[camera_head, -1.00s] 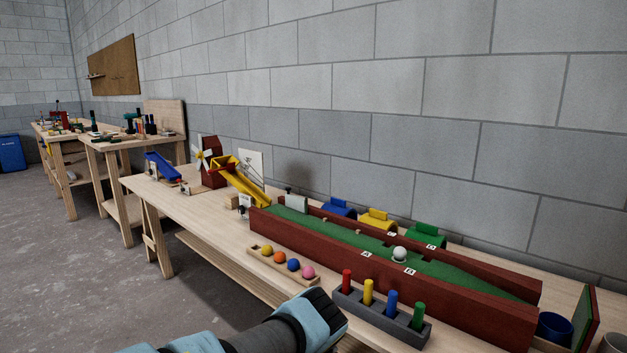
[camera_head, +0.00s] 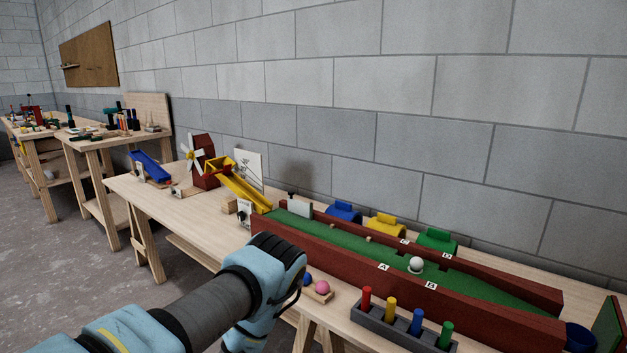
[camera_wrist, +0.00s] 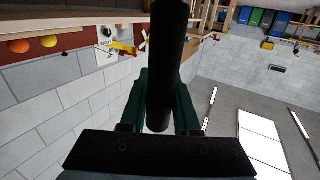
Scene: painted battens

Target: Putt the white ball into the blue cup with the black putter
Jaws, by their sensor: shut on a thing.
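The white ball (camera_head: 416,264) rests on the green lane (camera_head: 345,240) between dark red side boards, near the letter tags. The blue cup (camera_head: 580,337) is at the lane's lower right end, partly cut off by the lane's corner and the picture edge. My gripper (camera_wrist: 160,118) is shut on a thick black cylindrical handle (camera_wrist: 166,65), which I take as the black putter's grip. The putter's head shows in neither view. In the head view my wrist is in front of the bench, left of the ball, and hides the gripper.
A rack of red, yellow, blue and green pegs (camera_head: 402,325) stands before the lane. A pink ball (camera_head: 322,287) shows beside my wrist. Blue, yellow and green arched blocks (camera_head: 385,226) stand behind the lane. A yellow chute (camera_head: 238,185) and windmill (camera_head: 203,160) are further left.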

